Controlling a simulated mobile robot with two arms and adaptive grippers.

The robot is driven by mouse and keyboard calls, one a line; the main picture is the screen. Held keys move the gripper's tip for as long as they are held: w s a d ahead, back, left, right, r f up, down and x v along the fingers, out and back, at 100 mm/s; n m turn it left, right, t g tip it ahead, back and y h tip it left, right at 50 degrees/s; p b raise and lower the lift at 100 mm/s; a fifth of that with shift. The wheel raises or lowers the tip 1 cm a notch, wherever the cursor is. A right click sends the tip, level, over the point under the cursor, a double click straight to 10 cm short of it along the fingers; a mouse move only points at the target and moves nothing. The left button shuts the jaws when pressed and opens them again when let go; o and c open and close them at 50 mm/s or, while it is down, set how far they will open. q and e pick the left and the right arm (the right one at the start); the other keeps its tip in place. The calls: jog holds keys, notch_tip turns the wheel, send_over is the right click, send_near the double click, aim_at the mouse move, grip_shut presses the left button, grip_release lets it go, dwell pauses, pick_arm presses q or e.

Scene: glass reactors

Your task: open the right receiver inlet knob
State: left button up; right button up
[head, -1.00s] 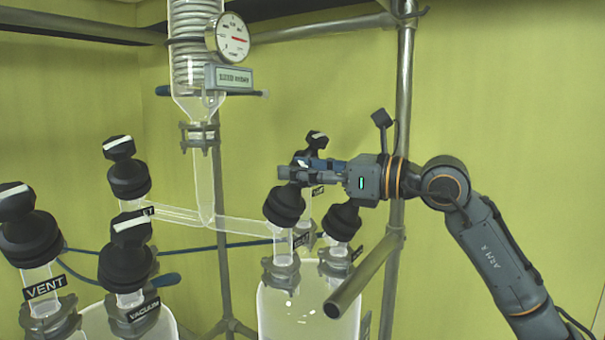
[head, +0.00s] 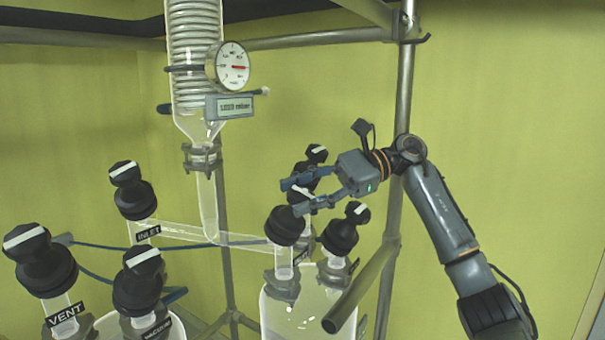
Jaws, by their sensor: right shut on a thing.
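The right receiver (head: 308,308) stands at lower centre with several black valves on top. Its front-left valve (head: 286,226) meets the glass tube coming from the left, so I take it for the inlet; no label on it is readable. My right gripper (head: 291,197) has its two blue-grey fingers on either side of this valve's knob (head: 301,194) and is shut on it. A white mark shows on the knob between the fingers. The fingers partly hide the knob. My left gripper is not in view.
Two other black valves of the right receiver, one behind (head: 315,155) and one at right (head: 341,234), stand close to the gripper. A metal frame post (head: 398,130) rises behind my right arm. Labelled left-side valves include INLET (head: 132,192), VENT (head: 38,262) and VACUUM (head: 140,280).

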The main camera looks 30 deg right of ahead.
jog(key=n+g+p, duration=0.1)
jog(key=n+g+h+p, duration=0.1)
jog(key=n+g+p, duration=0.1)
jog(key=shift+r, duration=0.3)
jog(key=shift+s+f+n+g+h+p, duration=0.15)
jog(key=shift+n+g+h+p, duration=0.3)
jog(key=shift+n+g+p, duration=0.4)
jog(key=shift+w+f+n+g+h+p, duration=0.1)
jog(key=shift+n+g+h+p, duration=0.35)
jog(key=shift+n+g+p, duration=0.45)
jog(key=shift+n+h, duration=0.25)
jog(key=shift+h, duration=0.05)
jog(key=shift+f+n+g+p, duration=0.2)
jog(key=shift+n+g+p, duration=0.05)
jog(key=shift+n+p, duration=0.1)
jog(key=o, duration=1.2)
jog(key=shift+c, duration=0.2)
